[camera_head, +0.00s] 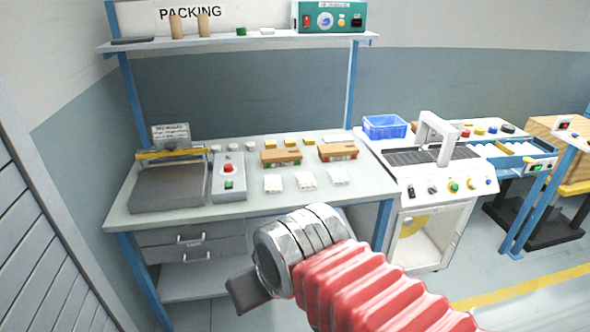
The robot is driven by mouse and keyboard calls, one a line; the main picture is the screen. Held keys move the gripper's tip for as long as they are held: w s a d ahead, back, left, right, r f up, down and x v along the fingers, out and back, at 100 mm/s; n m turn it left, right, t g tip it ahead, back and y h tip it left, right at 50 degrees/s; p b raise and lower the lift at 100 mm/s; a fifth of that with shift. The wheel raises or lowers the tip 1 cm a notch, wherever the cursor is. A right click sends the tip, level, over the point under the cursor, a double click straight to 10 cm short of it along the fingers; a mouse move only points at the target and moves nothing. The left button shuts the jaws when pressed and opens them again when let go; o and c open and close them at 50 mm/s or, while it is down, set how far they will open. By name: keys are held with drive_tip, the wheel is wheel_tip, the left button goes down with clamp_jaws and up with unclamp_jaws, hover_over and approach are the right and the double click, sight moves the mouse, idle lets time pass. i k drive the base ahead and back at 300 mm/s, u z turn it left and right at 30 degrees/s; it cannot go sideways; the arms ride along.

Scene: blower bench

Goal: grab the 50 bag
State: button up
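Several small white packets lie in a row on the packing bench top (240,207): a left one (273,184), a middle one (306,180) and a right one (339,176). They look like bags, but any numbers on them are too small to read, so I cannot tell which is the 50 bag. My arm, in a red bellows sleeve with a metal collar, reaches in from the lower right. A dark grey end piece (246,292) shows past the collar, in front of and below the bench top. No fingertips can be made out.
Two brown blocks (282,156) (338,151) stand behind the packets. A grey control box (228,178) and a dark flat plate (170,187) are on the left. A white machine (440,187) with a blue crate (385,126) adjoins on the right. A shelf (240,42) spans above.

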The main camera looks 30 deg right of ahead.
sight(305, 179)
drive_tip(key=z, duration=0.2)
drive_tip(key=i, duration=0.7)
drive_tip(key=z, duration=0.65)
drive_tip(key=i, duration=0.55)
drive_tip(key=z, duration=0.35)
